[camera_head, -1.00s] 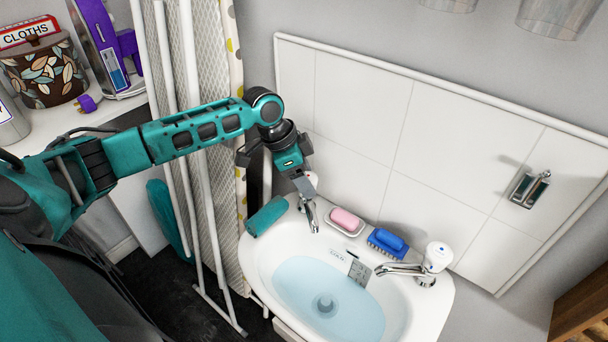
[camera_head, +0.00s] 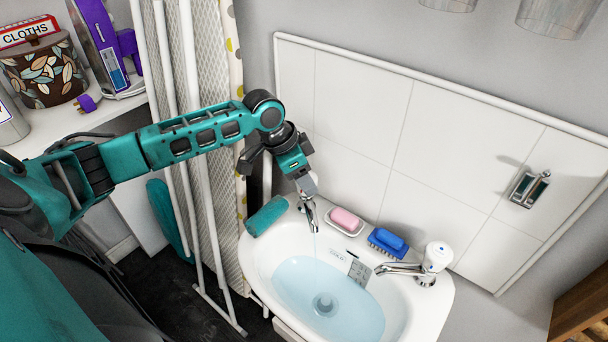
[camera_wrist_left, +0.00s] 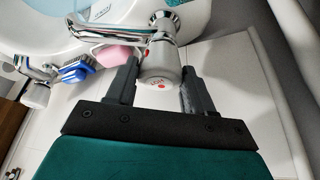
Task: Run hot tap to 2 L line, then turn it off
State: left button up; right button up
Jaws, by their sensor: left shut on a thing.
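The hot tap (camera_head: 309,212) is the chrome tap at the basin's left, and a thin stream of water falls from its spout. In the left wrist view its white knob (camera_wrist_left: 160,62) has red marks and sits between the two fingers. My left gripper (camera_head: 308,184) is shut on this knob from above and hides most of it in the head view. The white basin (camera_head: 268,262) holds pale blue water (camera_head: 300,280). A grey marked level plate (camera_head: 357,268) stands on its back wall; its lines are too small to read. My right gripper is out of view.
The other tap (camera_head: 432,262) stands at the basin's right. Pink soap (camera_head: 345,218) on a dish and a blue brush (camera_head: 387,241) lie on the back rim. An ironing board (camera_head: 215,200) stands close left. A teal item (camera_head: 266,216) lies on the left rim.

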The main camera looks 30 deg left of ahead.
pick_arm(q)
jog(key=n+t+y, duration=0.1)
jog(key=n, duration=0.3)
jog(key=shift+s+d, duration=0.1)
jog(key=shift+n+y, duration=0.8)
jog(key=shift+n, duration=0.9)
jog(key=o, duration=0.7)
jog(key=shift+o, duration=0.2)
jog(key=v, duration=1.3)
jog(key=shift+d, duration=0.15)
